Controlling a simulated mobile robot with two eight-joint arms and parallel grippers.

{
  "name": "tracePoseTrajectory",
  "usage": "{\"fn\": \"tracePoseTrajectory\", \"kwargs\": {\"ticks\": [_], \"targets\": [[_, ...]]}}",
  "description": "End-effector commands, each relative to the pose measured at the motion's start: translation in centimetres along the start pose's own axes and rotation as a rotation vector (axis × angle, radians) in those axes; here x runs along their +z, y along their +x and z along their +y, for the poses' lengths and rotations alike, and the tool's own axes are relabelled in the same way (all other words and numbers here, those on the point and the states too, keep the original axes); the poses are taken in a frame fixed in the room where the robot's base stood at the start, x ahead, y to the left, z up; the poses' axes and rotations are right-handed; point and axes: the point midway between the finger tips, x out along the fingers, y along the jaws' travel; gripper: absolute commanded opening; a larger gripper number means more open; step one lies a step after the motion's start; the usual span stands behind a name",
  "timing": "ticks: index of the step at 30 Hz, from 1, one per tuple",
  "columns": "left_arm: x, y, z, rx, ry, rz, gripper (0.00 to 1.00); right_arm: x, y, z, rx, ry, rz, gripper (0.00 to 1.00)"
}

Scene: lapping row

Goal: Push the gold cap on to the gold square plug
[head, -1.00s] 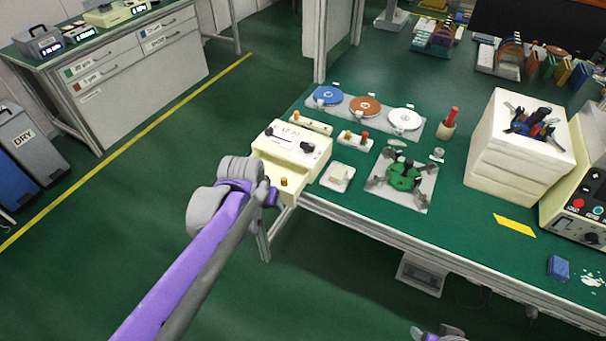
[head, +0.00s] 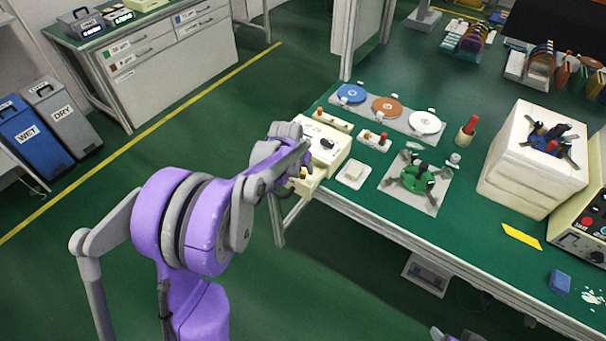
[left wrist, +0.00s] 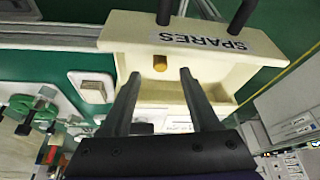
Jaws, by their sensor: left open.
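In the head view my left gripper (head: 314,182) is at the cream box (head: 330,150), and my arm hides most of the drawer. I cannot make out the gold square plug for certain.
Coloured discs on a strip (head: 387,106) lie farther back. The bench front is mostly clear.

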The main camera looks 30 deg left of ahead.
Motion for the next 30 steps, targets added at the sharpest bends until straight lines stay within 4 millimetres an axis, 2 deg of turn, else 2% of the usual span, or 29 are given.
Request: {"fn": "tracePoseTrajectory", "kwargs": {"ticks": [6,16,26,30], "targets": [[0.3,3.2,-0.1,0.0,0.0,0.0,0.62,0.0,0.0,0.0,0.0,0.0,0.0,0.61],[0.3,3.8,-0.1,0.0,0.0,0.0,0.6,0.0,0.0,0.0,0.0,0.0,0.0,0.61],[0.3,3.8,-0.1,0.0,0.0,0.0,0.01,0.0,0.0,0.0,0.0,0.0,0.0,0.61],[0.3,3.8,-0.1,0.0,0.0,0.0,0.0,0.0,0.0,0.0,0.0,0.0,0.0,0.61]]}}
